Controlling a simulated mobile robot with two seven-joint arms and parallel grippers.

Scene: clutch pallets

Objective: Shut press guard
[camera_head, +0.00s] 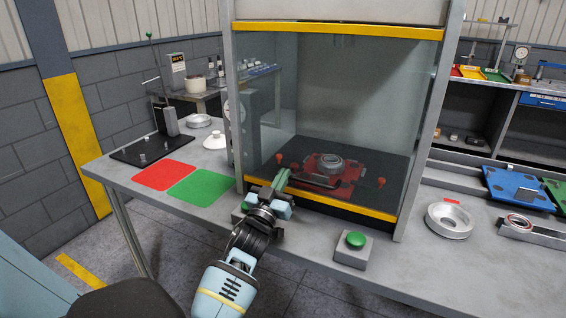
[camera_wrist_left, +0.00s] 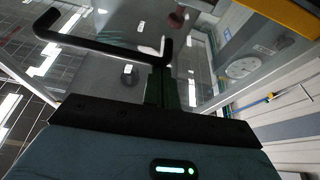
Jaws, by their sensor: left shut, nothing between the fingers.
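The press guard (camera_head: 350,95) is a clear panel across the front of the press, between an upper yellow bar (camera_head: 340,30) and a lower yellow bar (camera_head: 345,208). Whether the panel reaches fully down is hard to tell. My left gripper (camera_head: 284,177) is shut and empty, its tips just above the lower yellow bar near the left end; contact cannot be told. In the left wrist view the shut fingers (camera_wrist_left: 160,85) stand close to a dark bent handle bar (camera_wrist_left: 100,48) in front of clear glass. My right gripper is out of view.
Inside the press a red fixture (camera_head: 323,181) carries a metal ring part (camera_head: 330,163). A green button box (camera_head: 352,254) stands on the bench in front. Red (camera_head: 163,175) and green (camera_head: 201,188) mats lie left. A metal ring (camera_head: 449,221) and blue tray (camera_head: 515,188) lie right.

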